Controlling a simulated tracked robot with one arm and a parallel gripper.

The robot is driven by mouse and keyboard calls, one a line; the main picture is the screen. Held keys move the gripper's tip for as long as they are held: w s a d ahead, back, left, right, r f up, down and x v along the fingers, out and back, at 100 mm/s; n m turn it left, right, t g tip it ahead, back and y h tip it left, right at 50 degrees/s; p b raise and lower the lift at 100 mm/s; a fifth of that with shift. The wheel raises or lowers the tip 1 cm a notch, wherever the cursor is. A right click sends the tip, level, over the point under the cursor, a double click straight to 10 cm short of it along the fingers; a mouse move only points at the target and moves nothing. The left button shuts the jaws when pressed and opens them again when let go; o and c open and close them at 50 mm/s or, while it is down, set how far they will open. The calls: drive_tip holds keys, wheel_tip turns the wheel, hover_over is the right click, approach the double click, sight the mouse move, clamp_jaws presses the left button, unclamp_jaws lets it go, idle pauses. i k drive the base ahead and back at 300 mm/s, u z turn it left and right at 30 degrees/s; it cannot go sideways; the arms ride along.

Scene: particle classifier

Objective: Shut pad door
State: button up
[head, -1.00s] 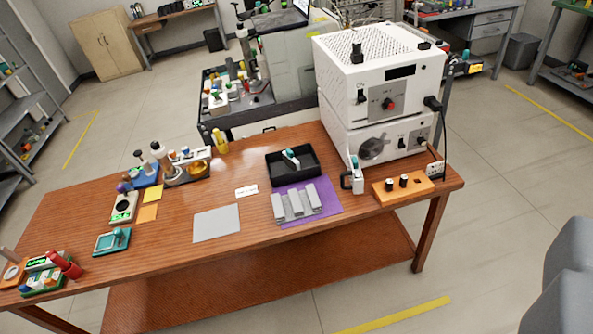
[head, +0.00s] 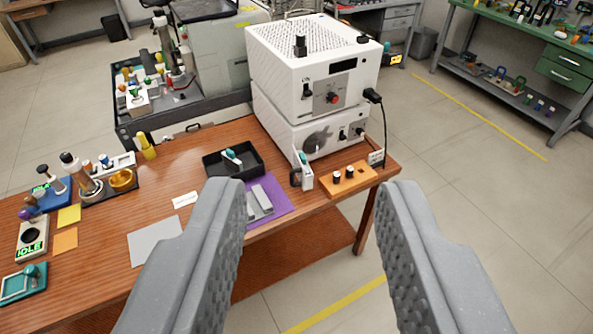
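A white two-unit machine (head: 310,75) stands on the wooden table's back right corner. Its lower unit has a dark grey round plate (head: 317,139) on the front, with small knobs to its right. I cannot tell for certain which part is the pad door, or whether it is open. A small white piece with a dark handle and teal top (head: 304,172) stands just in front of the lower unit. My gripper (head: 310,190) is open and empty, its fingers wide apart, in the foreground. The left finger hides part of the purple mat.
A black cable hangs at the machine's right. Floor right of the table is clear.

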sight(306, 182)
drive_tip(key=u, duration=0.1)
drive_tip(key=i, duration=1)
drive_tip(key=z, duration=0.1)
